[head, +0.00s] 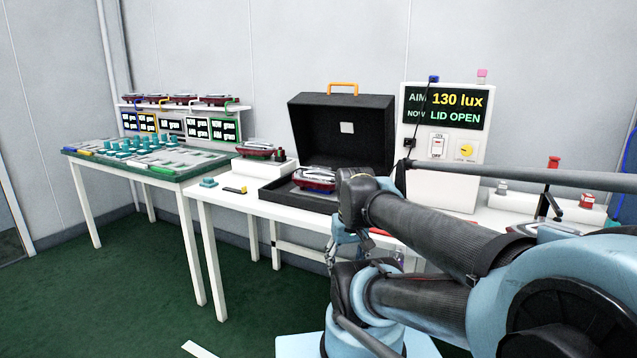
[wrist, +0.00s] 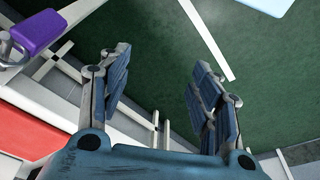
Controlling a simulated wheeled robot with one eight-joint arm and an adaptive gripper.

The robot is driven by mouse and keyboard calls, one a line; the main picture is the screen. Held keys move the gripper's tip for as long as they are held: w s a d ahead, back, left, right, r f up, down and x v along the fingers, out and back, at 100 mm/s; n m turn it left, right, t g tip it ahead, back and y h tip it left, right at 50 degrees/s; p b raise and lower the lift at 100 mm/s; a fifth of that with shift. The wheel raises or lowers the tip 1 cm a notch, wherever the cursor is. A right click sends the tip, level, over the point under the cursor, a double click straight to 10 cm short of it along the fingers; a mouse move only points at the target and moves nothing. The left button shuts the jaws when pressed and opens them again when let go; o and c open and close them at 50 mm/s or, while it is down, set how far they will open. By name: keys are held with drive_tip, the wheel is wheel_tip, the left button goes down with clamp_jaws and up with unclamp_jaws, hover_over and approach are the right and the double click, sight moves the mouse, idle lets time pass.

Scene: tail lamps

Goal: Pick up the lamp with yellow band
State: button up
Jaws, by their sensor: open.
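Several red-and-clear tail lamps sit in a row on the shelf (head: 180,108) at the back left, above small dark screens framed in blue, yellow, white and green. Another lamp (head: 258,149) rests on a white block on the white table, and one more lamp (head: 315,177) lies in the open black case (head: 345,130). I cannot tell which lamp carries a yellow band. My gripper (wrist: 160,95) is open and empty in the wrist view, its two blue fingers apart over green floor. In the head view it hangs low at the table's front edge, partly hidden by my arm.
A white panel (head: 440,155) reading "AIM 130 lux, NOW LID OPEN" stands right of the case. A table (head: 185,180) with teal pegs is at left. The wrist view shows a purple-topped part (wrist: 36,32) and a red surface (wrist: 38,137).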

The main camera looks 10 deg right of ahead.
drive_tip(key=o, duration=0.7)
drive_tip(key=shift+n+y, duration=0.3)
drive_tip(key=shift+n, duration=0.4)
drive_tip(key=w+r, duration=0.1)
drive_tip(key=r, duration=0.1)
drive_tip(key=w+r, duration=0.4)
drive_tip(key=shift+a, duration=0.3)
wheel_tip(320, 180, up, 21)
drive_tip(key=n+y, duration=0.3)
drive_tip(key=n, duration=0.6)
hover_over(322, 167)
drive_tip(key=s+d, duration=0.4)
drive_tip(key=x, duration=1.7)
drive_tip(key=shift+w+d, duration=0.2)
drive_tip(key=shift+w, duration=0.15)
